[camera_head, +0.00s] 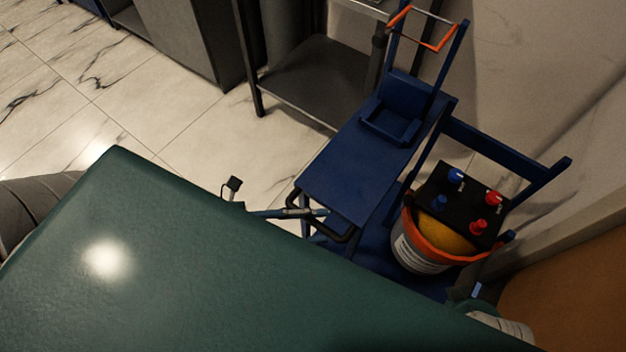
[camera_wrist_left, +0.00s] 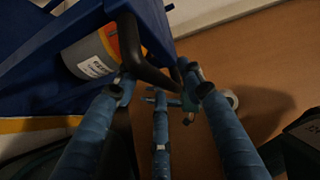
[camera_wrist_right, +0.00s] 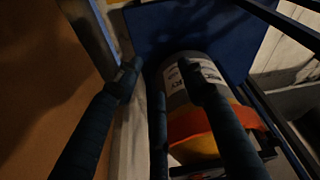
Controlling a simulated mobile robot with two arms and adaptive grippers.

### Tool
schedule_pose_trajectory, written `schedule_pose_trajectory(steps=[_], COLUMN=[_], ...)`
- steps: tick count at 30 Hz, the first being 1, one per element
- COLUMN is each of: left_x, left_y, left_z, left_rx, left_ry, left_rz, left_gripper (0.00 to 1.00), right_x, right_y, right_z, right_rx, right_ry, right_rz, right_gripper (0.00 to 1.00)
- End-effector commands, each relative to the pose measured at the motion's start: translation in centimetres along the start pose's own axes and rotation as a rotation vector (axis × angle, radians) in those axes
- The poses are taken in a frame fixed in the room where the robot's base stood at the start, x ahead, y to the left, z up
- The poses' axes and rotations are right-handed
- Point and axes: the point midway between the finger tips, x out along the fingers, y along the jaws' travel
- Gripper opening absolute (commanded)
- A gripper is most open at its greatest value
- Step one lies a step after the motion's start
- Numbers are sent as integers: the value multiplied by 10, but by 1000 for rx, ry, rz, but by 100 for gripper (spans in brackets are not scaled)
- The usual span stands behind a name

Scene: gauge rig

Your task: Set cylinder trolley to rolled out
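The cylinder trolley is a blue frame (camera_head: 350,165) with a black bar handle (camera_head: 335,236) at its near end. A grey cylinder with an orange and yellow top (camera_head: 425,250) stands low in it. My left gripper (camera_head: 318,212) is at the black handle. In the left wrist view its fingers are spread, with the handle (camera_wrist_left: 150,72) crossing near their tips; contact is unclear. My right gripper (camera_wrist_right: 160,75) is open and empty, facing the grey cylinder (camera_wrist_right: 190,68). In the head view it is mostly hidden at the lower right.
A black panel with red and blue knobs (camera_head: 465,200) sits above the cylinder. A grey metal shelf stand (camera_head: 320,80) is behind the trolley. A wall is on the right. Marble floor (camera_head: 150,110) is clear at the left. A green surface covers the foreground.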

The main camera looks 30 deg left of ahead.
Motion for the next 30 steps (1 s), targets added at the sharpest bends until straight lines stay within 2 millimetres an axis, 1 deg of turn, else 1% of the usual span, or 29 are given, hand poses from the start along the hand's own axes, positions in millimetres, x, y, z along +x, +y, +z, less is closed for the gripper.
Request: schedule_pose_trajectory(steps=[5,12,15,18,21,30], left_x=[-31,-82,-98,-108,-114,-115], left_y=[2,2,1,1,0,0], left_z=[0,0,0,0,0,0], left_rx=[-3,-4,-3,-3,-1,0], left_ry=[-2,-4,-2,-2,-1,-1], left_rz=[7,6,3,3,1,0], left_gripper=[39,39,39,39,39,39], right_x=[0,0,0,0,0,0], right_y=[0,0,0,0,0,0], right_z=[0,0,1,1,1,1], right_rx=[0,0,0,0,0,0], right_ry=[0,-1,-1,-1,-2,-2], right_rz=[0,1,1,1,1,1], right_gripper=[40,40,40,40,40,40])
